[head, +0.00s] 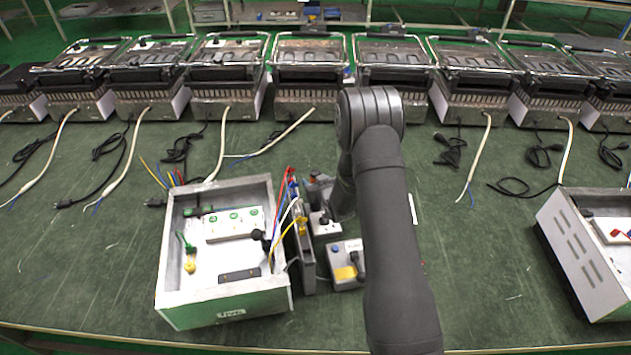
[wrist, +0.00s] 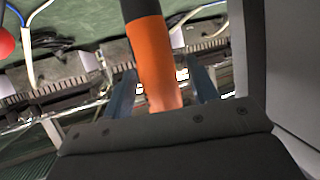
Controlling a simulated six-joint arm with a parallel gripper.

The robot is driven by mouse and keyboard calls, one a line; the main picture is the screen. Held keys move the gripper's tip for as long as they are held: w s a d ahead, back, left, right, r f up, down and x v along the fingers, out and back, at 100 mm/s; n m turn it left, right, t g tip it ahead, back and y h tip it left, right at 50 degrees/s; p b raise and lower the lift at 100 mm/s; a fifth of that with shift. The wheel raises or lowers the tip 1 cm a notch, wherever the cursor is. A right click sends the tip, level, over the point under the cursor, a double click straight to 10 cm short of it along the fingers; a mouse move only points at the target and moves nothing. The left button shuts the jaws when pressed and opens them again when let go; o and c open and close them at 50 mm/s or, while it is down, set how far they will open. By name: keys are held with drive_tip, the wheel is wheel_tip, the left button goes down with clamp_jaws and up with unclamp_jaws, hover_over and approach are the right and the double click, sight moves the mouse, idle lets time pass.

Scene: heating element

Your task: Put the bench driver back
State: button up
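The bench driver (wrist: 157,62) shows in the wrist view as an orange handle with a black part running out of the top edge. My gripper (wrist: 164,82) has one bluish finger on each side of the handle. Narrow strips of background seem to show beside the handle, so I cannot tell whether the fingers press on it. The handle's near end meets the dark gripper body.
An open metal housing (head: 172,270) with wiring stands left of my arm, beside an upright grey panel (head: 303,255) with coloured wires. Another housing (head: 585,262) stands at the right. A row of grill presses (head: 310,65) with loose cables lines the back. The green bench (head: 485,275) is clear right of my arm.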

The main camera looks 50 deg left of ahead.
drive_tip(key=shift+r, duration=0.5)
drive_tip(key=v, duration=1.2)
drive_tip(key=shift+f, duration=0.15)
drive_tip(key=shift+a, duration=0.1)
drive_tip(key=x, duration=1.1)
drive_tip(key=shift+w+a+f, duration=0.15)
drive_tip(key=shift+a+f, duration=0.1)
drive_tip(key=shift+f, duration=0.05)
drive_tip(key=shift+a+f, duration=0.15)
drive_tip(key=shift+f, duration=0.1)
drive_tip(key=shift+r, duration=0.3)
